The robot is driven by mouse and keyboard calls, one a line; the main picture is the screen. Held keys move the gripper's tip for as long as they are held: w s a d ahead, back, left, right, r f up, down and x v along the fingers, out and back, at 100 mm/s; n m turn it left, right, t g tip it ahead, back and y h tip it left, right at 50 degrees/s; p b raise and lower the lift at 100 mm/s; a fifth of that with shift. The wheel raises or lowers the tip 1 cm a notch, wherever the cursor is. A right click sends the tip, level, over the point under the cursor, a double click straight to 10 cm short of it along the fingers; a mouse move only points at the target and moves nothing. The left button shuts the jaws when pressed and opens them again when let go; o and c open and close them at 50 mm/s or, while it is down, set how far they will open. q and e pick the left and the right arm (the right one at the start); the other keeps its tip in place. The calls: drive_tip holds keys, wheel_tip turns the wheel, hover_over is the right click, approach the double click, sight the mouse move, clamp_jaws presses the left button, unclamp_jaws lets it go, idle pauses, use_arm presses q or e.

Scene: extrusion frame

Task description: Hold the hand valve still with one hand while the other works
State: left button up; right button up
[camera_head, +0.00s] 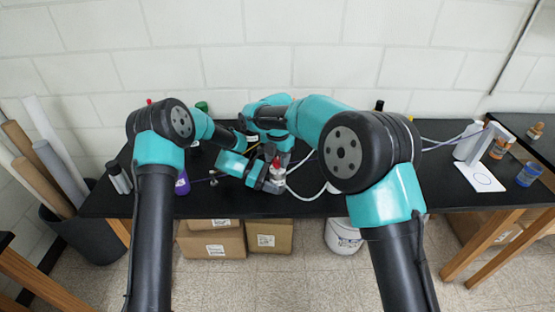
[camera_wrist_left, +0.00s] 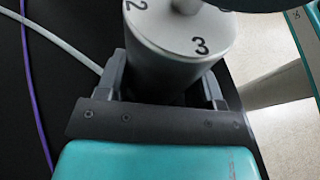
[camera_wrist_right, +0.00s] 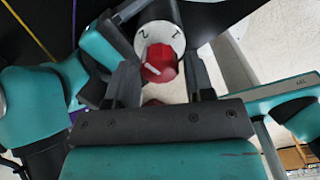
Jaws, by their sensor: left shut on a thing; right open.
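The hand valve (camera_head: 278,183) stands near the front edge of the black table in the head view. It has a pale grey body with printed numbers and a red knob (camera_wrist_right: 160,62) with a white pointer mark. My left gripper (camera_wrist_left: 163,85) is shut on the grey valve body (camera_wrist_left: 185,50), one finger on each side. The body hides part of its fingertips. My right gripper (camera_wrist_right: 162,78) is open above the valve, with the red knob showing between and just beyond its fingers. I cannot tell whether a finger touches the knob.
A purple bottle (camera_head: 182,183) stands left of the valve. A white cable (camera_wrist_left: 60,40) and a purple cable (camera_wrist_left: 36,100) lie beside it. A white stand (camera_head: 484,172) and small bottles are at the right. Cardboard boxes (camera_head: 212,241) and a white bucket (camera_head: 343,237) sit below the table.

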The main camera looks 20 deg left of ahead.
drive_tip(key=shift+f, duration=0.15)
drive_tip(key=c, duration=0.7)
